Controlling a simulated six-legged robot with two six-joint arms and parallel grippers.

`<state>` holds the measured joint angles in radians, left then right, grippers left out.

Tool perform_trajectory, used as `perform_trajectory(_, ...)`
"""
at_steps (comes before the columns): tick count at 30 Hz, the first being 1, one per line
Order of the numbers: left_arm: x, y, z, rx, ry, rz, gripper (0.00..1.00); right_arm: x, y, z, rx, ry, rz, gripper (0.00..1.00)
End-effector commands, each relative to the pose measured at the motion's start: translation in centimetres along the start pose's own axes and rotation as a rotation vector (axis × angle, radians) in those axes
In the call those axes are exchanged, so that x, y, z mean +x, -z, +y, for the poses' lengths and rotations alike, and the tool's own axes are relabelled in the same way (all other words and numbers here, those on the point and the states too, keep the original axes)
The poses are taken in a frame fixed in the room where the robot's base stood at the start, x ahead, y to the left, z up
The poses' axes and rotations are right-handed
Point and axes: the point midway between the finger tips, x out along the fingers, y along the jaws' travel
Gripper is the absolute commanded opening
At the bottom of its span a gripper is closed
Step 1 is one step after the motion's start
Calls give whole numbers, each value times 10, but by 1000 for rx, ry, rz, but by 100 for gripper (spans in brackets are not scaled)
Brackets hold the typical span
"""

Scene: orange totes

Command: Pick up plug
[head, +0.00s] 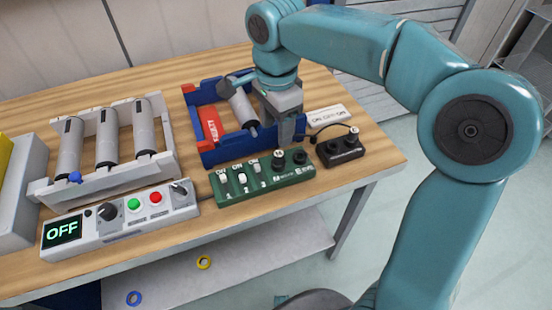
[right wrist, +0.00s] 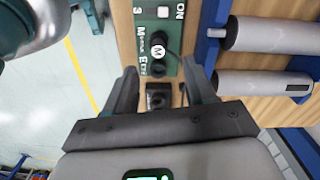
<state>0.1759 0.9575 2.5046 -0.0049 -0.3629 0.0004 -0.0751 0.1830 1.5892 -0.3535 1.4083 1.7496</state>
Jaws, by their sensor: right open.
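My right gripper (head: 287,134) comes down above the back edge of the green switch panel (head: 245,183). In the right wrist view its two dark fingers (right wrist: 160,88) are apart, with nothing between them that I can see held. The panel carries several switches and two round black sockets at its right end. A small black piece with a white M on top (right wrist: 158,50), which may be the plug, stands on the panel with a dark cable beside it. A black box (head: 343,152) with a cable on it sits right of the panel. My left gripper is not in view.
A blue tote (head: 205,157) with a grey cylinder and a red piece stands behind the panel. A white rack (head: 165,173) with grey cylinders is to the left. A grey control box (head: 120,222) showing OFF lies in front. Bare wood shows at the table's right corner.

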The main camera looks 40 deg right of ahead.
Motion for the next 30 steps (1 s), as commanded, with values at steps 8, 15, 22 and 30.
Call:
perform_trajectory(8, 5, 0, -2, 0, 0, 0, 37, 33, 0, -1, 2, 1, 0, 55)
perform_trajectory(15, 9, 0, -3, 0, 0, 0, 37, 69, 3, -1, 2, -2, 1, 55)
perform_trajectory(22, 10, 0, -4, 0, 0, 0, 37, 85, 3, -3, 1, 1, 0, 55)
perform_trajectory(30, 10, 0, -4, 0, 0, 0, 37, 84, 3, -3, 1, 2, 0, 19)
